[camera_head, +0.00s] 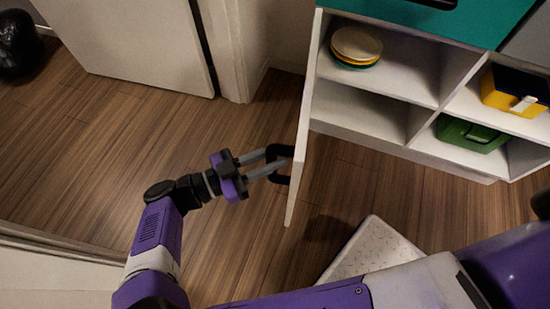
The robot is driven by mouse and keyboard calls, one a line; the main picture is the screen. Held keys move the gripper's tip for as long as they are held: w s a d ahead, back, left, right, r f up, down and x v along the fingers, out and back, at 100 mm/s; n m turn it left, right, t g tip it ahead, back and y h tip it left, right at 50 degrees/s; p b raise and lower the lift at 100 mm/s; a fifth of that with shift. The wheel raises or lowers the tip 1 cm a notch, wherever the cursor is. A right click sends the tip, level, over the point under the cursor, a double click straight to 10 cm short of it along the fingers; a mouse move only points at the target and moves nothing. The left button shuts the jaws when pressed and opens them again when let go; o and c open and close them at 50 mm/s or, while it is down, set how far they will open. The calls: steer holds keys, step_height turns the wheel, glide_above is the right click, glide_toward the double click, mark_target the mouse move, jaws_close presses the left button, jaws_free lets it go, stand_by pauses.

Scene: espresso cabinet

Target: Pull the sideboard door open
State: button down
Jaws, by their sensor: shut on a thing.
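The sideboard (375,145) is white with a teal top and stands at the upper right. Its door (302,150) is swung wide open and is seen nearly edge-on at the left side of the cabinet. A black handle (281,151) sits on the door's left face. My gripper (283,162) reaches in from the left with its two grey fingers shut on the handle. The exact contact at the fingertips is small and partly hidden by the handle.
Inside the sideboard are stacked plates (356,46), a yellow and blue box (515,91) and a green box (472,134). A white speckled object (370,250) is on the floor near my arm. A black bag (18,45) lies far left. Wooden floor left of the door is clear.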

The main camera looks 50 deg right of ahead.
steer(key=shift+d, duration=0.1)
steer(key=c, duration=1.2)
jaws_free()
steer(key=v, duration=0.8)
